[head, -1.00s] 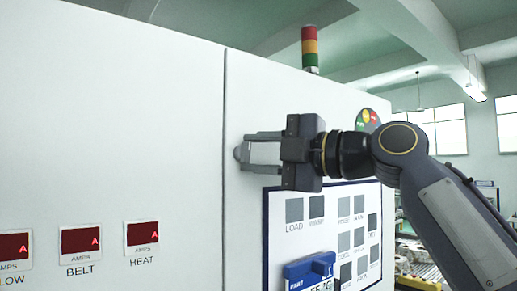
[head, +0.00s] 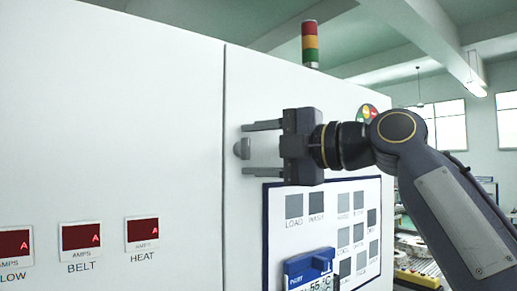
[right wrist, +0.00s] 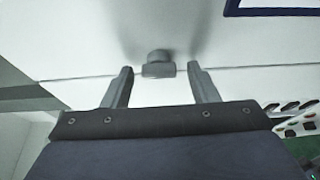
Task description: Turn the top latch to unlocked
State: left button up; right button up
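The top latch (head: 242,148) is a small grey knob on the white cabinet front, right of the vertical door seam. It also shows in the right wrist view (right wrist: 158,67), as a stubby grey piece standing out from the white panel near the seam. My right gripper (head: 262,148) is open, with one finger above the latch's level and one below it. In the right wrist view the latch sits between the two fingertips, with a gap on each side. Nothing is held. My left gripper is not in view.
A blue-framed panel (head: 265,230) with grey squares is on the cabinet below my right gripper, with a blue holder (head: 300,268) on it. Red amp displays (head: 80,236) are at lower left. A signal tower (head: 310,44) stands above the cabinet.

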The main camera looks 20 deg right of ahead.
jog(key=b+v, duration=0.1)
jog(key=v, duration=0.7)
jog(key=shift+b, duration=0.35)
jog(key=shift+w+f, duration=0.1)
notch_tip(320, 180, down, 31)
jog(key=s+d+m+g+h+b, duration=0.25)
jog(key=m+h, duration=0.35)
jog(key=m, duration=1.1)
jog(key=s+a+f+m+g+h, duration=0.1)
jog(key=s+f+m, duration=0.4)
jog(key=f, duration=0.9)
jog(key=s+f+m+g+h, duration=0.1)
jog(key=s+f+m+g, duration=0.3)
jog(key=f, duration=1)
jog(key=s+m, duration=0.2)
jog(key=s, duration=0.2)
jog(key=shift+s+a+f, duration=0.25)
jog(key=shift+a+f, duration=0.1)
jog(key=shift+a, duration=0.05)
jog(key=shift+c, duration=0.2)
